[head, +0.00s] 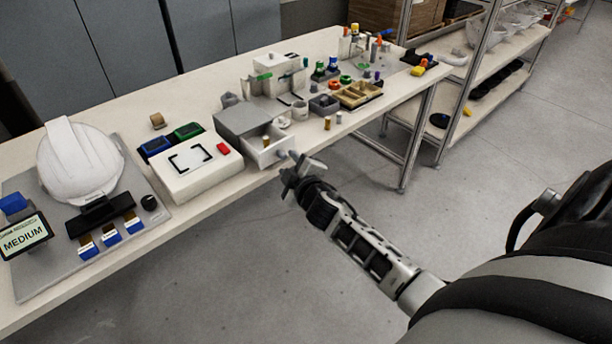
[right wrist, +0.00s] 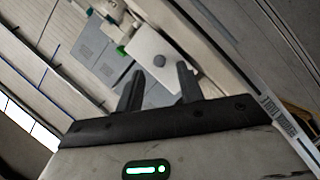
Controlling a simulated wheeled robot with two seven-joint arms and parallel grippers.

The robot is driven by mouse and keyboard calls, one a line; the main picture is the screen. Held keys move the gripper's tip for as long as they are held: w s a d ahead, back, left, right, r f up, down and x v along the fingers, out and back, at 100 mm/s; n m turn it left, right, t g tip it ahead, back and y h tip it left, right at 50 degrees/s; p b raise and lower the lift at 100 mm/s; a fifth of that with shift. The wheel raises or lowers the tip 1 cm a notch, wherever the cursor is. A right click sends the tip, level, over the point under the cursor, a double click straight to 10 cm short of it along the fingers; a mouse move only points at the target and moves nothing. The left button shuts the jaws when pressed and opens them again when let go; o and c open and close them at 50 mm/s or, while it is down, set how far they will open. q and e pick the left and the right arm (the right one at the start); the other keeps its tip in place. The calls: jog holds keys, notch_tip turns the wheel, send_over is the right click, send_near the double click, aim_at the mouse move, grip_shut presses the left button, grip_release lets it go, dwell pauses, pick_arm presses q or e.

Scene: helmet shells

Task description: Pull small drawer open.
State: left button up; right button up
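The small drawer (head: 270,157) is a white open-topped tray that sticks out from under a grey cabinet top (head: 243,118) on the table. A small brass-coloured piece (head: 266,141) shows inside it. My right gripper (head: 296,168) is just in front of the drawer front, off the table's near edge. In the right wrist view, my right gripper (right wrist: 158,80) has its two dark fingers apart with nothing between them. The round grey knob (right wrist: 160,61) on the white drawer front (right wrist: 178,50) lies just beyond the fingertips, roughly between them. My left gripper is not in view.
A white box with a red button (head: 196,170) stands left of the drawer. A white helmet shell (head: 78,162) sits further left. The floor before the table is clear.

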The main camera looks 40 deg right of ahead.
jog(key=v, duration=1.3)
jog(key=shift+w, duration=0.1)
jog(key=s+a+f+m+g+y, duration=0.2)
jog(key=s+a+f+m+y, duration=0.1)
jog(key=s+a+f, duration=0.3)
jog(key=s+a+f+m+g+y, duration=0.2)
jog(key=s+a+f, duration=0.3)
jog(key=a, duration=0.5)
jog(key=shift+s+f+m+g+y, duration=0.4)
jog(key=shift+s+y, duration=0.4)
